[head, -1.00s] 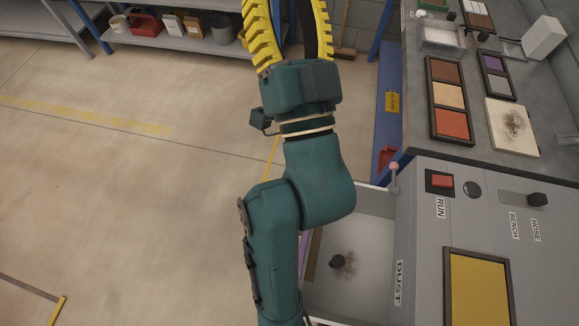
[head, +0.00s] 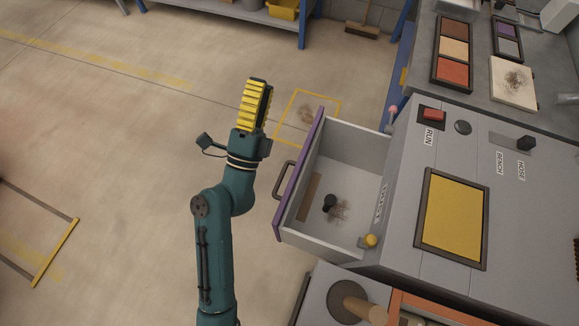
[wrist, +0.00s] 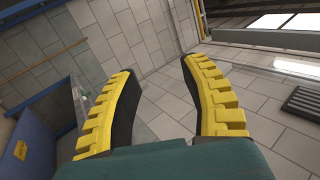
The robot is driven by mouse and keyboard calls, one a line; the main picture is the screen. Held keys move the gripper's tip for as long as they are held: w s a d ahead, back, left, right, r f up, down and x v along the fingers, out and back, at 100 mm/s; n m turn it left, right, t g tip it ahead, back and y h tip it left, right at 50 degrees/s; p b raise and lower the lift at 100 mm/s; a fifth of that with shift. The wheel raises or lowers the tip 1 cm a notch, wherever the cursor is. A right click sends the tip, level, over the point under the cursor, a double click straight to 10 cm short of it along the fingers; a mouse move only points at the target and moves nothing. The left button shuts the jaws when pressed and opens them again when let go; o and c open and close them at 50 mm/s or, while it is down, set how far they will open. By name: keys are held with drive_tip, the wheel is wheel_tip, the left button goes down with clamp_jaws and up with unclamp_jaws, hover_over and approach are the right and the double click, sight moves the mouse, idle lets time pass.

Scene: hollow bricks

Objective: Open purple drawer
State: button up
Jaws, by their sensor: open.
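The purple drawer (head: 299,180) stands pulled out to the left from the grey machine in the head view. Its purple front carries a dark handle (head: 283,180). Inside lie a small black knob-like piece (head: 329,203), a patch of dark dust and a brown strip (head: 309,197). My gripper (head: 258,92) is up and to the left of the drawer, apart from the handle. In the wrist view its two yellow-ridged fingers (wrist: 160,95) are spread with nothing between them. The drawer does not show clearly in the wrist view.
The grey machine (head: 400,215) has a red RUN switch (head: 432,115), a yellow panel (head: 453,217) and a yellow knob (head: 370,241). A pink-tipped lever (head: 391,115) stands by the drawer's far corner. A round wooden-handled item (head: 350,302) sits below the drawer.

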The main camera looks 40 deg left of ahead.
drive_tip(key=s+a+f+m+g+h+b, duration=0.1)
drive_tip(key=s+f+m+g+h, duration=0.2)
drive_tip(key=f, duration=0.8)
drive_tip(key=s+a+f+m+h+b, duration=0.1)
drive_tip(key=s+a+f+m+h, duration=0.2)
drive_tip(key=f, duration=0.9)
drive_tip(key=m+g+h+b, duration=0.1)
drive_tip(key=m+g+h, duration=0.3)
approach(280, 178)
drive_tip(key=w+f+b, duration=0.1)
drive_tip(key=w+b, duration=0.1)
drive_tip(key=w, duration=0.1)
drive_tip(key=w+f+b, duration=0.1)
drive_tip(key=w+b, duration=0.1)
drive_tip(key=w, duration=0.1)
drive_tip(key=w+f+b, duration=0.1)
drive_tip(key=w+b, duration=0.2)
drive_tip(key=shift+w+r, duration=0.1)
drive_tip(key=shift+w, duration=0.45)
drive_tip(key=shift+s, duration=0.1)
clamp_jaws()
